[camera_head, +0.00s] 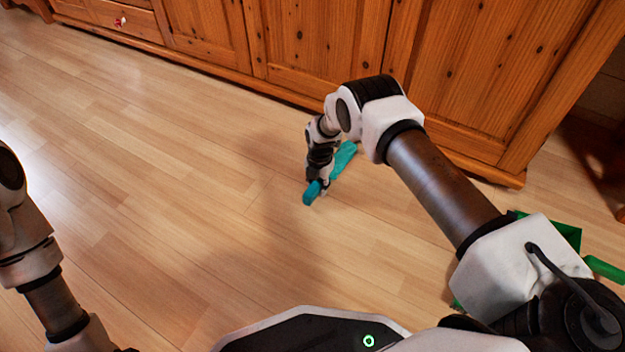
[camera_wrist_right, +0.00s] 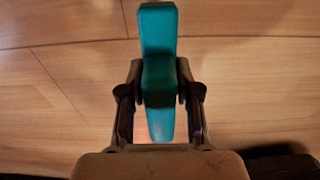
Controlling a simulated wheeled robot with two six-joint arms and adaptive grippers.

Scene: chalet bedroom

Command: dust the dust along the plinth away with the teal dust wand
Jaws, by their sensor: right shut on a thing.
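The teal dust wand (camera_head: 344,158) is low over the floor in front of the wooden cabinet, slanting toward it; I cannot tell whether it touches the floor. My right gripper (camera_head: 317,184) is shut on it, and one end sticks out on the near side. In the right wrist view the wand (camera_wrist_right: 157,30) lies lengthwise between the two fingers of the gripper (camera_wrist_right: 161,88). The plinth (camera_head: 270,90) runs along the cabinet's foot, partly hidden by my right arm. I cannot make out any dust along it. My left arm shows at the left edge, but its gripper does not.
The wooden cabinet (camera_head: 320,40) fills the back. A green dustpan-like thing (camera_head: 562,232) and a green handle-like piece (camera_head: 605,268) lie at the right, partly behind my right arm. The wooden floor (camera_head: 150,150) is clear at left and in the middle.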

